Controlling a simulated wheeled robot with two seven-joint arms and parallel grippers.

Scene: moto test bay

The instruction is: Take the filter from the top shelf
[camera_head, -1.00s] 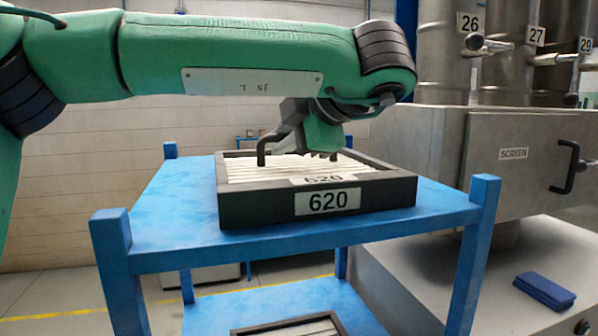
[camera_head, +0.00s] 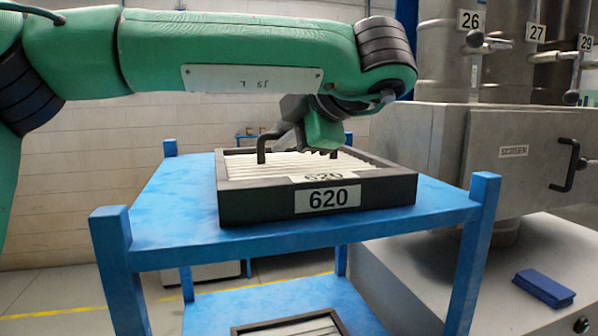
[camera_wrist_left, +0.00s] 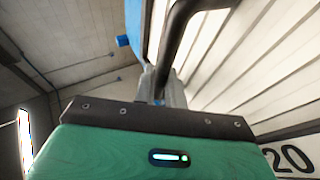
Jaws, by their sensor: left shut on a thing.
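The filter (camera_head: 240,208) is a dark rectangular frame with white pleats and the label 620. It lies flat on the blue top shelf (camera_head: 165,215) of the rack in the head view. My left gripper (camera_head: 300,143) reaches down over the pleats from above, and its jaws are shut on the filter's black bar handle (camera_head: 262,152). In the left wrist view the handle (camera_wrist_left: 180,35) curves up close to the jaws, with the pleats (camera_wrist_left: 255,65) behind it. The grip itself is partly hidden by the gripper body. My right gripper is not in view.
A grey metal housing (camera_head: 420,135) marked SCREEN stands close at the right, with a black handle (camera_head: 567,165). Another framed filter (camera_head: 290,325) is on the lower shelf. A blue block (camera_head: 544,288) lies on a grey surface at right. The top shelf is clear left of the filter.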

